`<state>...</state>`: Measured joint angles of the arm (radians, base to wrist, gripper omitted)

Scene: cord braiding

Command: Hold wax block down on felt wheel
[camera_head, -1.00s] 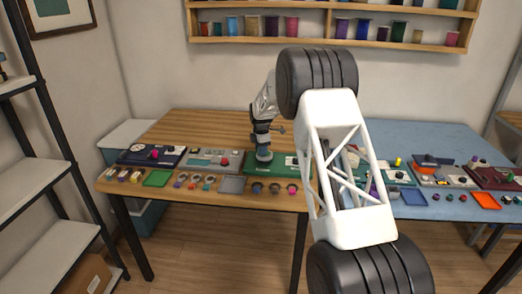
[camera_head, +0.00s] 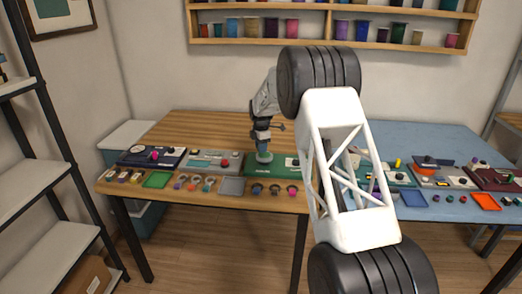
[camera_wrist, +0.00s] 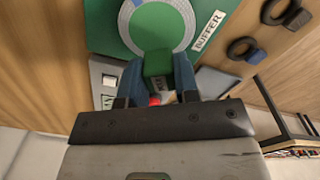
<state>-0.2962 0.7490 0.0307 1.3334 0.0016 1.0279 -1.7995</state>
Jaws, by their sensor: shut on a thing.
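My gripper (camera_wrist: 160,88) is shut on a green block (camera_wrist: 158,62), which I take to be the wax block, with blue fingers on either side. In the wrist view the block overlaps the near part of the round felt wheel (camera_wrist: 184,45); I cannot tell whether they touch. The wheel shows a pale grey ring, a green middle and a blue patch. It sits on a green board (camera_wrist: 100,28) labelled BUFFER. In the head view my gripper (camera_head: 263,148) is above that board (camera_head: 284,166), and the block is too small to make out.
A small red part (camera_wrist: 154,101) shows between my fingers. Dark rings (camera_wrist: 243,48) lie on the wood beside the board. A grey tray (camera_head: 232,186) and a grey-green panel (camera_head: 213,160) lie to the left. The wooden table (camera_head: 195,122) is clear behind.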

